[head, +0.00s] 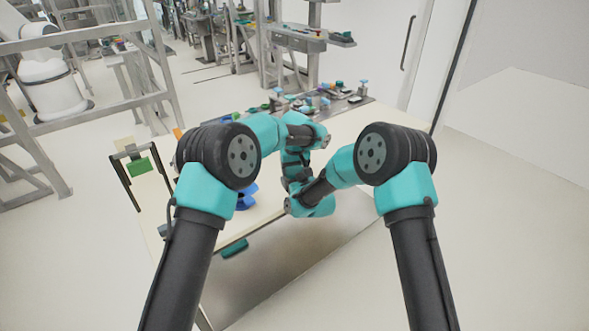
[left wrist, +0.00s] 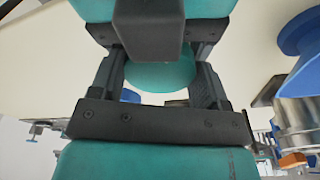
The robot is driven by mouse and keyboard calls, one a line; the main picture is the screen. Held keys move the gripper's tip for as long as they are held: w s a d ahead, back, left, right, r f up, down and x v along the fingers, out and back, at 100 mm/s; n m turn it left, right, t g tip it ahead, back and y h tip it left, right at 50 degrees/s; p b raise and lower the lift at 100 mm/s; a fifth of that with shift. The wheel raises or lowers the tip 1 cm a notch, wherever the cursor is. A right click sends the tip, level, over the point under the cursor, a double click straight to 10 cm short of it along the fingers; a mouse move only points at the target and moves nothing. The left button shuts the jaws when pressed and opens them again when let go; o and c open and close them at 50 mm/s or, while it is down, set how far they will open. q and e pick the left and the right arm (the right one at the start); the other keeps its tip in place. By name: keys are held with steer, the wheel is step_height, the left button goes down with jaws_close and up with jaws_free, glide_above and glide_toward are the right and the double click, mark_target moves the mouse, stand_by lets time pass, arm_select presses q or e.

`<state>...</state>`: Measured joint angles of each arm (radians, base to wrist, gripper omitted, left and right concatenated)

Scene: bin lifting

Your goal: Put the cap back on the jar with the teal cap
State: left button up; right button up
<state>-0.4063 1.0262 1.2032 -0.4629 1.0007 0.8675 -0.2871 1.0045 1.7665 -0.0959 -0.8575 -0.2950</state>
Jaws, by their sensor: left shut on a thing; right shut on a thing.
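In the left wrist view my left gripper (left wrist: 162,76) comes up from the bottom, its two dark fingers on either side of a round teal piece (left wrist: 165,78). It looks like the teal cap, but its upper part is covered. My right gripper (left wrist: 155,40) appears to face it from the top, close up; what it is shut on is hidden.
A dark frame with a green piece (head: 140,167) stands at left. Several small items crowd the back bench (head: 345,108).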

arm_select(q)
steer(key=shift+s+a+f, duration=0.1)
steer(key=shift+f, duration=0.5)
arm_select(e)
steer(key=shift+a+r, duration=0.1)
steer(key=shift+r, duration=0.3)
arm_select(q)
steer(key=o, duration=0.6)
steer(key=shift+c, duration=0.2)
steer(key=shift+s+d+r, duration=0.1)
steer(key=shift+s+r, duration=0.05)
steer(key=shift+r, duration=1)
steer(key=shift+s+d+r, duration=0.1)
steer(key=shift+r, duration=1.05)
arm_select(e)
steer(key=shift+f, duration=0.25)
arm_select(q)
steer(key=shift+c, duration=0.4)
steer(key=shift+w+a, duration=0.1)
steer(key=c, duration=1.1)
steer(key=shift+o, duration=0.2)
